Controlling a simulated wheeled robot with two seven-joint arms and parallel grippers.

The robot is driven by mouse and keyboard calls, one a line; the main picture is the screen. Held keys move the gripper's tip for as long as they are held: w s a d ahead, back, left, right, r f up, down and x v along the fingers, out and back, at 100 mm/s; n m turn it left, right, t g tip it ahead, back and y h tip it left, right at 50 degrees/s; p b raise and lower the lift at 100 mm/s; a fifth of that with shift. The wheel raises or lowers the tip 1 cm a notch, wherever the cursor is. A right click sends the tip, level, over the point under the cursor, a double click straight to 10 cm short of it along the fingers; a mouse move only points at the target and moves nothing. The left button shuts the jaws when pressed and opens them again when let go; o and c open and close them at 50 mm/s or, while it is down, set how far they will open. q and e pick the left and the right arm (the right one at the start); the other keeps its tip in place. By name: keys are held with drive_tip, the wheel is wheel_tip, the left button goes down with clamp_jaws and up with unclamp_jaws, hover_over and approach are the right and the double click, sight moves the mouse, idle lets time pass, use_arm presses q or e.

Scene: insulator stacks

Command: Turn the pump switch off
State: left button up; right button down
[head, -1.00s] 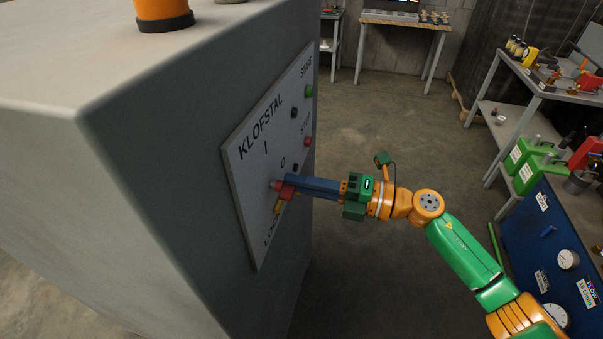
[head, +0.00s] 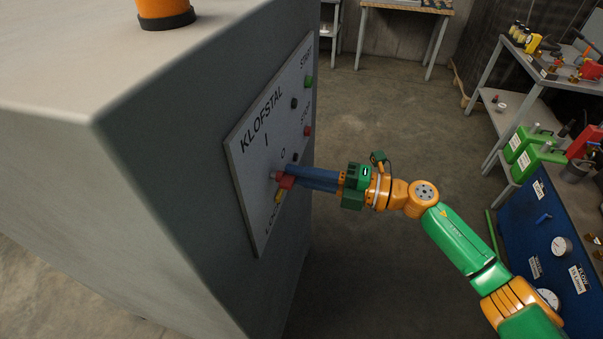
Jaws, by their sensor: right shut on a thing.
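The grey cabinet's side bears a pale control panel (head: 243,178) marked KLOFSTAL, I, O, START and STOP. The pump switch (head: 287,182) is a red handle low on this panel, below the I and O marks, with a yellow part under it. My right gripper (head: 290,174) reaches in from the right, and its blue fingers are shut on the red handle. The fingers partly hide the switch, so its exact angle is hard to tell. My left gripper is not in view.
A green START button (head: 308,82) and a red STOP button (head: 307,131) sit higher on the panel. An orange lamp (head: 164,12) stands on the cabinet. A blue bench (head: 530,235) with gauges and green canisters (head: 535,160) is at the right. The floor between is clear.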

drive_tip(key=c, duration=0.9)
unclamp_jaws()
drive_tip(key=shift+a, duration=0.1)
drive_tip(key=b+v, duration=0.3)
drive_tip(key=v, duration=0.4)
